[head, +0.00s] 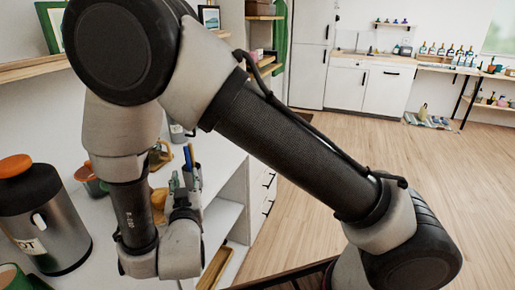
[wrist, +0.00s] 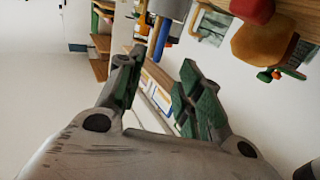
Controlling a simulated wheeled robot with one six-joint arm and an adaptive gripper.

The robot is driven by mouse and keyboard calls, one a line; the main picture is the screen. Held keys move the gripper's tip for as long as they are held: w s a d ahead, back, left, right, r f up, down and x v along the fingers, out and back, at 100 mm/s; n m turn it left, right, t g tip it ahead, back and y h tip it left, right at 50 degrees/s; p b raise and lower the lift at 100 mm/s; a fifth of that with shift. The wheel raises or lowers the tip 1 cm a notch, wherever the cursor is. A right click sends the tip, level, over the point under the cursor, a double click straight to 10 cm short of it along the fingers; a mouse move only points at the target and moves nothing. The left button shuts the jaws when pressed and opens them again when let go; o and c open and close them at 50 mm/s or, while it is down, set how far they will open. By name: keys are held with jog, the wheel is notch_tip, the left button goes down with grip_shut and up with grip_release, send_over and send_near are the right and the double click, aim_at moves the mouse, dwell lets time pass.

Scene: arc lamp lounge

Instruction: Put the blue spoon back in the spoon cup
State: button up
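A blue handle (wrist: 161,38), which looks like the blue spoon, shows beside a wooden handle in the wrist view, where the scene appears upside down. Both meet a grey cup (wrist: 173,8), likely the spoon cup, at the top edge. In the head view the blue handle (head: 191,155) rises upright from around the cup. Its lower end is hidden, so I cannot tell surely whether it is inside. My gripper (wrist: 159,65) is open, its green-padded fingers apart with nothing held between them. In the head view my gripper (head: 184,184) is low over the white counter, near the cup.
A steel flask with an orange lid (head: 40,220) stands at the left. Orange pots (head: 90,180) and a mustard mug (head: 160,156) stand behind my arm. The wrist view shows a yellow-orange object (wrist: 260,45) and a red one (wrist: 252,10). Wooden floor (head: 300,190) lies open at right.

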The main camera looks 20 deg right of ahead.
jog(key=w+d+r+m+g+y, duration=0.1)
jog(key=w+d+r+g+y, duration=0.15)
jog(key=w+r+g, duration=0.4)
jog(key=w+d+r+n+y, duration=0.1)
jog(key=w+d+r+y, duration=0.15)
jog(key=d+r, duration=0.45)
jog(key=s+d+r+g+h, duration=0.2)
jog(key=s+d+g, duration=0.1)
jog(key=s+d, duration=1.1)
jog(key=s+d+r+g+h, duration=0.1)
jog(key=s+d+g, duration=0.3)
jog(key=s+d, duration=1)
jog(key=shift+d+r+n+h, duration=0.15)
jog(key=shift+r+n+h, duration=0.25)
jog(key=shift+r, duration=0.45)
